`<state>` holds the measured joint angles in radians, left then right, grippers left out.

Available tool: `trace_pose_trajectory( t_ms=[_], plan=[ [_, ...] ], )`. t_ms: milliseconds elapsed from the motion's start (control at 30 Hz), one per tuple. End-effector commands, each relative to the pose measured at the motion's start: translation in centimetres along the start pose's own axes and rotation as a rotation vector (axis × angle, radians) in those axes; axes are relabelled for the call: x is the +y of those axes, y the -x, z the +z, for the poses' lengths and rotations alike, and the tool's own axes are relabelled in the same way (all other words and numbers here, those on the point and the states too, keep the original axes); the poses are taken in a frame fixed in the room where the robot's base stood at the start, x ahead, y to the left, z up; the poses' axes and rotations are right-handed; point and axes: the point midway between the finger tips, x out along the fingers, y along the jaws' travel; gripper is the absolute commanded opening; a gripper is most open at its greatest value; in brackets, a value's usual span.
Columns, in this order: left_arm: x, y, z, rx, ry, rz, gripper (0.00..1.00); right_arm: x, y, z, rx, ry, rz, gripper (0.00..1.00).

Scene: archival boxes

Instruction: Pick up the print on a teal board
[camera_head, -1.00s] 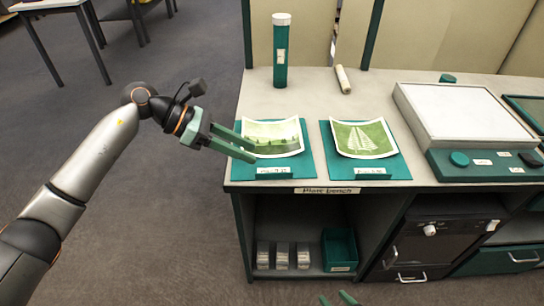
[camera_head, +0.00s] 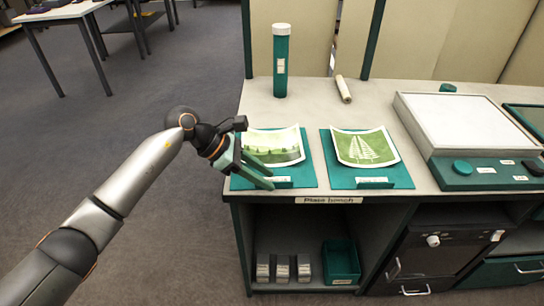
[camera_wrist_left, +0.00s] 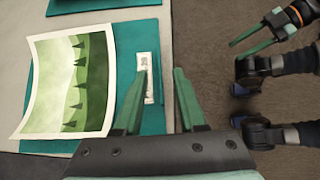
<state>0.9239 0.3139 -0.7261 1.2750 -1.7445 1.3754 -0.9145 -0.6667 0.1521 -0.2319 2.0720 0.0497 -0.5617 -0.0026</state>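Two prints lie on teal boards at the bench's front. The left print (camera_head: 275,146), a green landscape with trees, has curled edges and lies on the left teal board (camera_head: 308,178). The right print (camera_head: 364,147) shows a pale fern on green, on the right teal board (camera_head: 403,177). My left gripper (camera_head: 272,181) is open and empty at the left board's front edge. In the left wrist view, its fingers (camera_wrist_left: 162,73) lie either side of that edge, one over the white label (camera_wrist_left: 148,77). Whether they touch is unclear. My right gripper (camera_wrist_left: 235,50) is open and empty.
A teal tube with white cap (camera_head: 281,60) and a small roll (camera_head: 343,88) stand and lie behind the boards. A light box (camera_head: 468,122) is at right. Below are an open shelf with a teal bin (camera_head: 341,262) and small boxes (camera_head: 283,268).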

Motion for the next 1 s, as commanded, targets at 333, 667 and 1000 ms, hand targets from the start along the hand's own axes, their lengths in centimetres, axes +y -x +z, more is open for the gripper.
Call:
trace_pose_trajectory(
  t_ms=[333,667,1000],
  plan=[
    [0.0,-2.0,0.0,0.000,0.000,0.001,0.40,0.0,-0.1,0.0,0.003,-0.003,0.001,0.50],
    [0.0,-2.0,0.0,0.000,0.000,0.001,0.11,-0.1,-0.1,-0.1,0.005,-0.007,0.000,0.50],
    [0.0,-2.0,0.0,0.000,0.000,0.001,0.00,-0.2,-0.1,-0.2,0.006,-0.007,-0.002,0.50]
  ],
)
